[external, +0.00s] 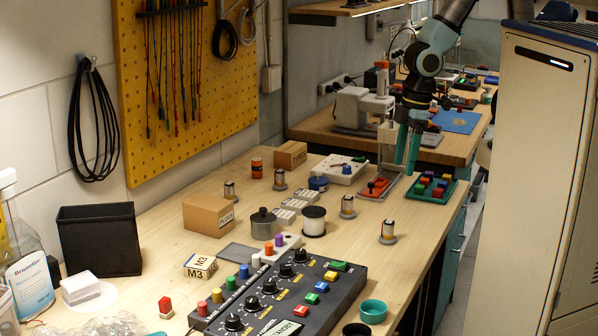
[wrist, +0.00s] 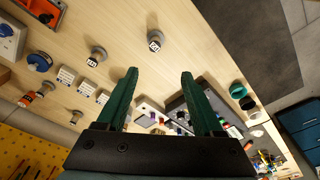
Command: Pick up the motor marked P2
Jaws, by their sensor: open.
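Several small silver motors, each on a grey disc, stand upright on the wooden bench. In the external view one is at right front (external: 387,230), one behind it (external: 347,206), one farther back (external: 279,180) and one at left (external: 229,191). The wrist view shows two with white printed tops, one ahead of the fingers (wrist: 155,41) and one to its left (wrist: 98,54); the print is too small for me to tell which is P2. My gripper (external: 405,166) is open and empty above the back of the bench, by the red and green trays. Its green fingers also show in the wrist view (wrist: 159,75).
A green tray of coloured blocks (external: 432,198) and a red fixture (external: 376,187) stand near my gripper. A white spool (external: 314,222), a metal pot (external: 265,228) and a black control panel (external: 250,310) stand farther forward. Bare wood surrounds the right front motor.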

